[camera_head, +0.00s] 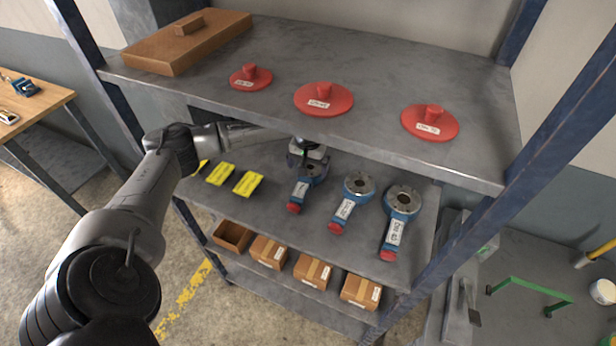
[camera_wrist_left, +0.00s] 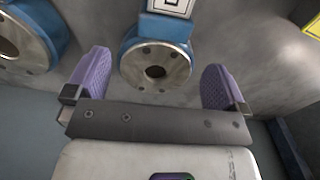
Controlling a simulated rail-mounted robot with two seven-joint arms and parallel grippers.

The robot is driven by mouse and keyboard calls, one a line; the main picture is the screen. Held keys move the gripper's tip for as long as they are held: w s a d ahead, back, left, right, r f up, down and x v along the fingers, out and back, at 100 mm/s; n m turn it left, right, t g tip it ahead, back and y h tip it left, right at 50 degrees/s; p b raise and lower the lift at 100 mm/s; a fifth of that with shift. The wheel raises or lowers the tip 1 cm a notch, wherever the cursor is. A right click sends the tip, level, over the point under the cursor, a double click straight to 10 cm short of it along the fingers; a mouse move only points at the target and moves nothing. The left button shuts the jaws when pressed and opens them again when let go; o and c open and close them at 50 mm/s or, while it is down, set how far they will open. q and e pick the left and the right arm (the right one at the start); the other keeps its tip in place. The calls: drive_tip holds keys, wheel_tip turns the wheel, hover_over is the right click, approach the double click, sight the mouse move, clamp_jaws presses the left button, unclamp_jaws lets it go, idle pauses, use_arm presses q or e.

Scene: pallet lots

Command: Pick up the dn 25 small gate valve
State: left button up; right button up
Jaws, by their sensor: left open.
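The small gate valve (camera_head: 301,189), blue with a metal flange, a white label and a red end, lies on the middle shelf, leftmost of three similar valves. My left gripper (camera_head: 306,160) is over its flange end, under the upper shelf, and partly hides it. In the left wrist view, the valve's round flange (camera_wrist_left: 155,72) with a central bore lies between the two spread purple fingers of my left gripper (camera_wrist_left: 157,80). Gaps show on both sides, and the fingers do not touch it. The label is too small to read. My right gripper is not in view.
Two larger blue valves (camera_head: 352,197) (camera_head: 398,215) lie to the right; one flange (camera_wrist_left: 25,45) shows at left in the wrist view. Yellow-labelled items (camera_head: 248,183) lie left. The upper shelf (camera_head: 380,75) holds red lids and overhangs my arm. Boxes (camera_head: 312,272) stand below.

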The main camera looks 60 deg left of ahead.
use_arm(q)
drive_tip(key=f, duration=0.4)
drive_tip(key=shift+s+d+f+b, duration=0.15)
drive_tip(key=shift+d+f+b, duration=0.05)
drive_tip(key=shift+b, duration=0.15)
drive_tip(key=c, duration=1.2)
drive_tip(key=shift+r, duration=0.15)
drive_tip(key=shift+c, duration=0.7)
